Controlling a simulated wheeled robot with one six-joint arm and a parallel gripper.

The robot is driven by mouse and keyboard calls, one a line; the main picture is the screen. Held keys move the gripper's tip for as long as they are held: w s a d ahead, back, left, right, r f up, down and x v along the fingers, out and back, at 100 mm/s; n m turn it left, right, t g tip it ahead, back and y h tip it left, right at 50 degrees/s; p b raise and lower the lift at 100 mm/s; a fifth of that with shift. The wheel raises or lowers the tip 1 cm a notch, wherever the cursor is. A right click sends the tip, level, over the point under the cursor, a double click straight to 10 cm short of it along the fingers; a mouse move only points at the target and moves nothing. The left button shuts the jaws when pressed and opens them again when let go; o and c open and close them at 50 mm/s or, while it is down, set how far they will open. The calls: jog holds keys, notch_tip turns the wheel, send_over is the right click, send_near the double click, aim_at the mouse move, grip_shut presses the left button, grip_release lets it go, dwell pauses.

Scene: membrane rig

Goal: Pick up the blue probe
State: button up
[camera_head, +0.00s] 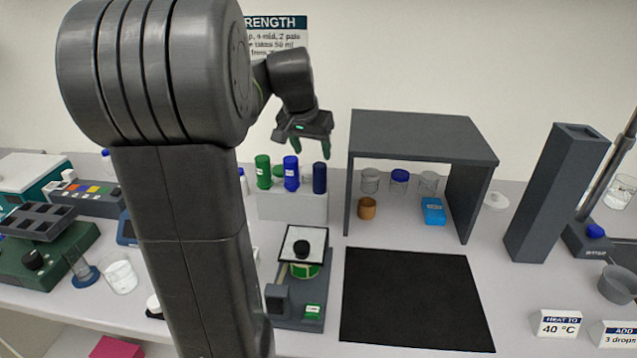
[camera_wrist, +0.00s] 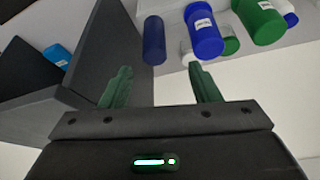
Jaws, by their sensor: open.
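A white rack (camera_head: 292,207) behind the balance holds upright cylinders: a blue one with a white label (camera_head: 291,173), a dark navy one without a visible label (camera_head: 320,178) to its right, and a labelled green one (camera_head: 263,172) to its left. My gripper (camera_head: 311,153) is open and empty, just above the rack's right end. In the wrist view, the navy cylinder (camera_wrist: 154,40) shows beyond the gap between my fingertips (camera_wrist: 158,72). The labelled blue cylinder (camera_wrist: 204,35) lies beyond the right finger, and the green one (camera_wrist: 258,20) farther right. Nothing touches the fingers.
A dark grey shelf (camera_head: 425,135) stands close on the right, with jars and a blue box (camera_head: 433,211) under it. Its wall (camera_wrist: 112,45) is near my left finger in the wrist view. The balance (camera_head: 300,285) and black mat (camera_head: 412,300) are in front.

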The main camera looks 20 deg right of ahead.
aim_at(318, 167)
jog(key=x, duration=0.3)
jog(key=shift+d+f, duration=0.2)
jog(key=shift+f, duration=0.1)
jog(key=shift+s+p+x, duration=0.1)
jog(key=shift+p+x, duration=0.15)
jog(key=shift+x, duration=1.15)
jog(key=shift+s+p+x, duration=0.15)
jog(key=shift+p+x, duration=0.1)
jog(key=shift+x, duration=1.1)
jog(key=shift+d, duration=0.1)
jog(key=shift+c, duration=0.3)
jog(key=c, duration=0.9)
